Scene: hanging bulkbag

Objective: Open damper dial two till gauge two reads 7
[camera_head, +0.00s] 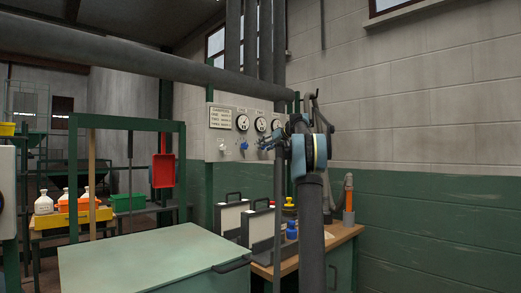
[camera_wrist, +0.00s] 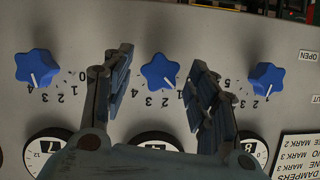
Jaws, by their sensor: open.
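The wrist view shows a grey panel, upside down, with three blue star-shaped dials. The middle dial (camera_wrist: 158,71) has a white pointer line and a printed number scale. My gripper (camera_wrist: 161,68) is open, one finger on each side of this dial in the picture; contact cannot be told. Another dial (camera_wrist: 38,67) is at left and another (camera_wrist: 268,78) at right. The middle gauge (camera_wrist: 155,138) is mostly covered by my gripper, and its reading is unclear. In the head view, my gripper (camera_head: 272,143) is at the panel, below the gauges (camera_head: 261,124).
A placard (camera_wrist: 300,155) about dampers is at the panel's lower right. In the head view, a green-topped cabinet (camera_head: 150,258) stands in front, and a wooden bench (camera_head: 340,236) with black-and-white cases (camera_head: 232,216) stands below the panel. A thick grey pipe (camera_head: 130,55) crosses overhead.

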